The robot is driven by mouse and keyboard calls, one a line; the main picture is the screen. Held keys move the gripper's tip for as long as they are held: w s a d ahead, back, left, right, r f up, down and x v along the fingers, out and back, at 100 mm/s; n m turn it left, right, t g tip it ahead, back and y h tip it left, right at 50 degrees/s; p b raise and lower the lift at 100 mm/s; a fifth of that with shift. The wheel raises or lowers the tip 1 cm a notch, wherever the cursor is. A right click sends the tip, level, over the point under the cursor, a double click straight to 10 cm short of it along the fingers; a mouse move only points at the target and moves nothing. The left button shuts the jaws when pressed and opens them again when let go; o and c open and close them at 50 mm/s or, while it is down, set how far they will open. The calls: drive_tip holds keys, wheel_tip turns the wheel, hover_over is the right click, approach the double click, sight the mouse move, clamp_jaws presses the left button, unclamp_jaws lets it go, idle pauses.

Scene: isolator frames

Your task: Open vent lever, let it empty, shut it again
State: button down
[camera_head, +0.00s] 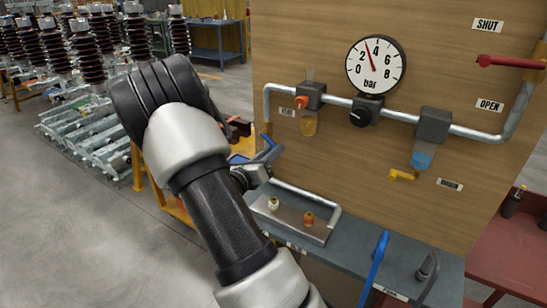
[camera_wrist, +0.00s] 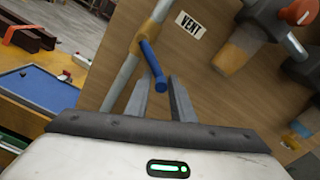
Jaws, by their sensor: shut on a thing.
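The blue vent lever (camera_wrist: 152,66) sits on a brass valve on the pipe at the left of the panel, below the VENT label (camera_wrist: 188,23). In the wrist view it juts out toward me, and its free end lies between my two fingers. My gripper (camera_wrist: 160,87) is shut on this lever. In the head view my gripper (camera_head: 262,168) is at the panel's left edge, partly hidden by my arm. The gauge (camera_head: 375,65) needle stands at about 3 bar.
A red lever (camera_head: 510,62) is at the upper right, between the SHUT (camera_head: 488,25) and OPEN (camera_head: 489,104) labels. A yellow drain tap (camera_head: 403,175) hangs under the right bowl.

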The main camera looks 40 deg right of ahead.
drive_tip(key=shift+w+a+f+m+b, duration=0.4)
drive_tip(key=shift+w+m+b, duration=0.4)
drive_tip(key=shift+m+b, duration=1.35)
drive_tip(key=shift+w+a+f+m+b, duration=0.15)
drive_tip(key=shift+w+f+m+b, duration=0.5)
drive_tip(key=shift+m+b, duration=1.45)
drive_tip(key=shift+w+a+f+m+b, duration=0.3)
drive_tip(key=shift+w+m+b, duration=0.65)
drive_tip(key=shift+m+b, duration=1.15)
drive_tip(key=shift+n, duration=0.25)
drive_tip(key=c, duration=1.7)
unclamp_jaws()
drive_tip(key=shift+s, duration=0.1)
drive_tip(key=shift+c, duration=0.2)
drive_tip(key=shift+a, duration=0.2)
